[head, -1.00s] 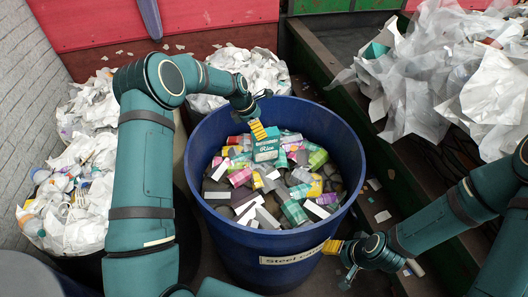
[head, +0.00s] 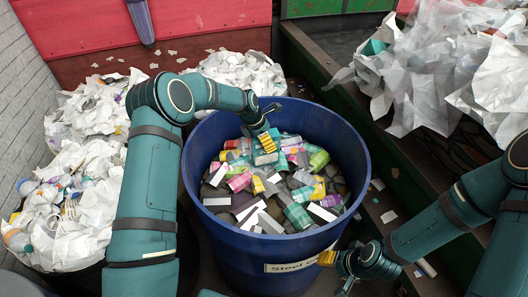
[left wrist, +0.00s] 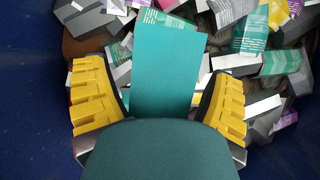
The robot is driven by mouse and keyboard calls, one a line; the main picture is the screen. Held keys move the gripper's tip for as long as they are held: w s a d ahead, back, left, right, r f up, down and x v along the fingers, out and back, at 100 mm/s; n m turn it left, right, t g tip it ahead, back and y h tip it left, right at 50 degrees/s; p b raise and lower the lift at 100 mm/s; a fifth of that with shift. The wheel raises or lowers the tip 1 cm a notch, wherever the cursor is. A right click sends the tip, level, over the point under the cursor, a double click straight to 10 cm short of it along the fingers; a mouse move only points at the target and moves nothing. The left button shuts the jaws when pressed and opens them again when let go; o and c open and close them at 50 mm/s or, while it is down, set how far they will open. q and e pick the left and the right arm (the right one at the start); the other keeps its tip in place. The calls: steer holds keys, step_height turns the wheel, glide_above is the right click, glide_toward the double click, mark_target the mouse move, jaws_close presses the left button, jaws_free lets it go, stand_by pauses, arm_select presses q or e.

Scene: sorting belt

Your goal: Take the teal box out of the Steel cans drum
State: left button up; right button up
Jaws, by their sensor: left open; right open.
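The blue Steel cans drum (head: 198,165) stands in the middle of the head view, its label (head: 295,264) partly covered by my right gripper. The teal box (head: 260,158) sits on top of the mixed boxes and cans near the drum's far side. My left gripper (head: 268,143) is inside the drum, over the teal box. In the left wrist view, the teal box (left wrist: 168,65) stands between the two yellow open fingers (left wrist: 157,100), with small gaps at its sides. My right gripper (head: 328,258) is open and empty outside the drum, by its front right wall.
White paper waste (head: 85,185) fills containers at the left and behind the drum. A belt heaped with paper and plastic film (head: 430,75) lies at the right, behind a dark edge (head: 330,85). Several cans and boxes (head: 285,190) crowd around the teal box.

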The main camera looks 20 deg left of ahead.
arm_select(q)
steer(key=shift+f, duration=0.25)
stand_by(0.4)
steer(key=c, duration=0.9)
